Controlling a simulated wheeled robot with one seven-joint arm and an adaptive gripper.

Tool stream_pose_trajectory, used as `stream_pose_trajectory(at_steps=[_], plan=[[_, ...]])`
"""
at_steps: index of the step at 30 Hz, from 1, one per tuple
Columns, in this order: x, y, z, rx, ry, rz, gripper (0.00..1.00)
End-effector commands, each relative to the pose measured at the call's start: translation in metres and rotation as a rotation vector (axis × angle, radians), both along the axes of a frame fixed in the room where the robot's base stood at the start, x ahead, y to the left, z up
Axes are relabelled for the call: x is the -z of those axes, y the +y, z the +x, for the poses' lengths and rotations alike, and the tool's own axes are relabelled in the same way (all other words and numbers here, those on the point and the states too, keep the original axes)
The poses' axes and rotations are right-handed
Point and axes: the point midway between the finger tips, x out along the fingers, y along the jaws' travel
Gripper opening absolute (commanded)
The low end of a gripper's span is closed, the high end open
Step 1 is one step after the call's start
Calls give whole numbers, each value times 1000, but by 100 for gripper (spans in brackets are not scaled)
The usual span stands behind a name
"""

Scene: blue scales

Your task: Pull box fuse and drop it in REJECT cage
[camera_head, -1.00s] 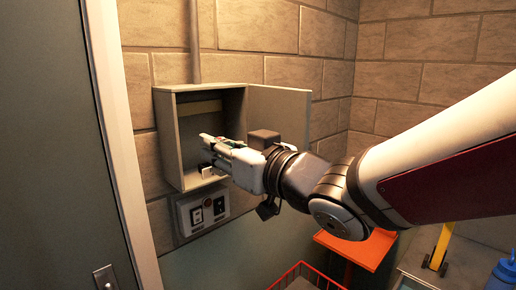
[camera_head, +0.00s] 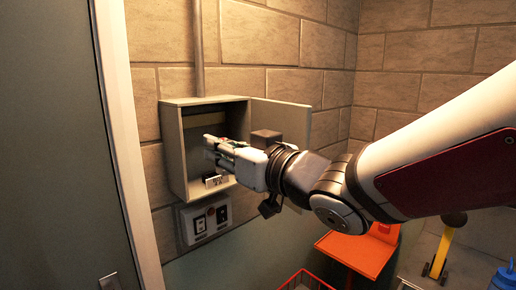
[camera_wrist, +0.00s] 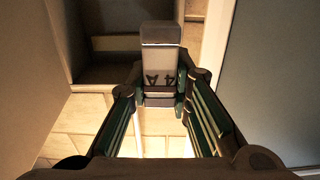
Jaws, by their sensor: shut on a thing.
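A box fuse (camera_wrist: 162,63), pale with a dark end and a "4A" mark, is between my fingertips in the wrist view. My gripper (camera_head: 212,148) is shut on it, with its fingers (camera_wrist: 160,97) at the fuse's near end. In the head view the gripper reaches in at the open front of a grey wall box (camera_head: 174,150); the fuse is hard to make out there. Whether the fuse is clear of its seat I cannot tell. The REJECT cage is not identifiable; an orange-red wire basket (camera_head: 303,282) shows partly at the bottom edge.
The box door (camera_head: 285,122) stands open to the right, close behind my gripper. A small marked piece (camera_head: 216,181) is at the box's lower edge. A switch panel (camera_head: 207,218) is below. An orange tray (camera_head: 355,252) and a yellow-handled tool (camera_head: 438,252) are lower right.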

Motion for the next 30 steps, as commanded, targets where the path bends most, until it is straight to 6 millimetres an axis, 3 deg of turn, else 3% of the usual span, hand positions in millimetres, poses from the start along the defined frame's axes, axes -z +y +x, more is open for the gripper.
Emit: stream_pose_trajectory(at_steps=[7,30], plan=[[0,-3,-2,1,0,0,0],[-1,-44,-40,2,1,0,0]])
